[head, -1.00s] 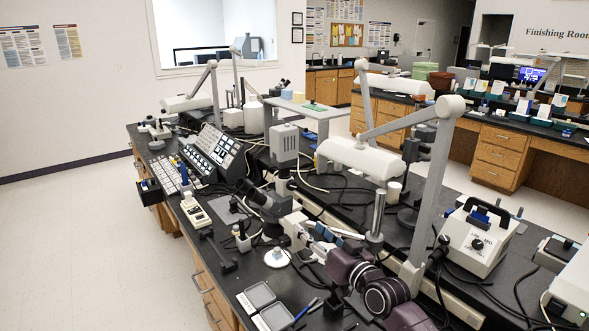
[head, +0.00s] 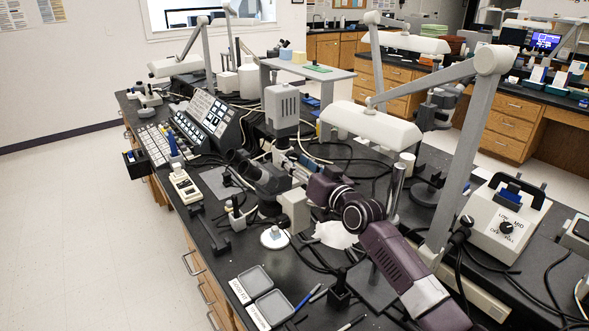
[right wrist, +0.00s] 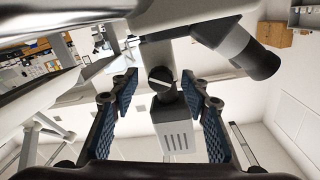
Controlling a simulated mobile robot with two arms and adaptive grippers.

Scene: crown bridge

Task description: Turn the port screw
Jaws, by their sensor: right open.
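The port screw (right wrist: 161,78) is a dark round head with a pale straight slot, seen in the right wrist view on the grey microscope (right wrist: 222,38). The microscope also shows in the head view (head: 268,180), with dark eyepieces. My right gripper (right wrist: 160,92) is open, its blue ridged fingers on both sides of the screw in the picture, with gaps between. I cannot tell how far the screw lies beyond the fingertips. In the head view my right gripper (head: 290,158) is beside the microscope, and the screw cannot be made out. My left gripper is not in view.
A white lamp (head: 372,125) on a jointed arm hangs close above my right arm. Grey trays (head: 254,280) lie at the front of the black bench, and cables run across it.

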